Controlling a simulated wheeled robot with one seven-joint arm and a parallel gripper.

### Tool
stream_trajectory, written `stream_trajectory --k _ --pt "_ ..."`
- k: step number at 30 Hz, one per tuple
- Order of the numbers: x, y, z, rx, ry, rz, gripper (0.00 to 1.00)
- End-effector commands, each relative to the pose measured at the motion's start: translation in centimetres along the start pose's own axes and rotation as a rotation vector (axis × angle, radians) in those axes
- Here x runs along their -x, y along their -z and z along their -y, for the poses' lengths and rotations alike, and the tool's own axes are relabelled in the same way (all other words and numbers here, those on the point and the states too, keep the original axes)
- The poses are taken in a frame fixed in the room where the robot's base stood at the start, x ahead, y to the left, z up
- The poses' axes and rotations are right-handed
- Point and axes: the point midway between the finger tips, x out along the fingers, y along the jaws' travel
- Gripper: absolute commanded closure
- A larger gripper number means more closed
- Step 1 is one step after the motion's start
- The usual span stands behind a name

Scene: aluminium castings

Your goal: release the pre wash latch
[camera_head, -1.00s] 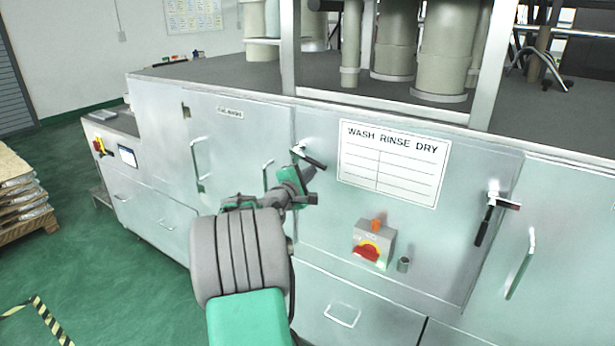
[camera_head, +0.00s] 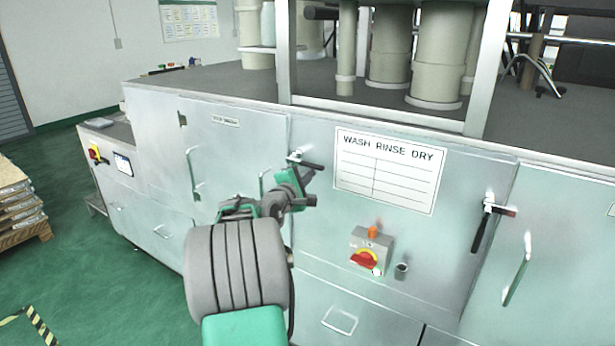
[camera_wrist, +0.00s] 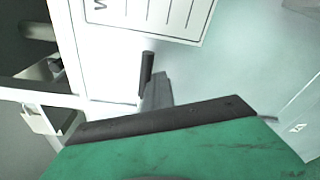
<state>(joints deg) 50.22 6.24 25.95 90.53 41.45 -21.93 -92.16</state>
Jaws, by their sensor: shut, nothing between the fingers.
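The pre wash latch (camera_head: 309,165) sits at the right edge of the pre wash door (camera_head: 240,150), whose small label is blurred. Its black handle points right, close to level. My gripper (camera_head: 307,176) is shut and empty, just below the handle. In the wrist view the black handle (camera_wrist: 147,68) stands right at the tip of my shut fingers (camera_wrist: 158,90). I cannot tell whether they touch. My green gripper body hides the lower part of the wrist view.
A second latch (camera_head: 484,225) on the right hangs handle down. Door handles (camera_head: 517,270) also protrude. Green floor lies open at left.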

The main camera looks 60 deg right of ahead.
Motion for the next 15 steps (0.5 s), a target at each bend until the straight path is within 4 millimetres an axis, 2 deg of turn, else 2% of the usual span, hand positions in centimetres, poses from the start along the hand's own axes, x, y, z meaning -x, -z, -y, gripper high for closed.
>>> stream_trajectory --k 1,5,8,12,13,15 --pt "0.0 -0.5 -0.9 -0.007 -0.015 0.01 1.0" --pt "-0.1 -0.4 -0.6 -0.007 -0.016 0.01 1.0" --pt "-0.3 0.2 0.6 -0.006 -0.014 0.008 1.0" --pt "-0.9 2.1 3.8 -0.001 -0.007 -0.003 1.0" --pt "-0.7 2.4 4.0 -0.001 -0.009 -0.006 1.0" --pt "1.5 2.5 3.0 -0.002 -0.013 -0.01 1.0"
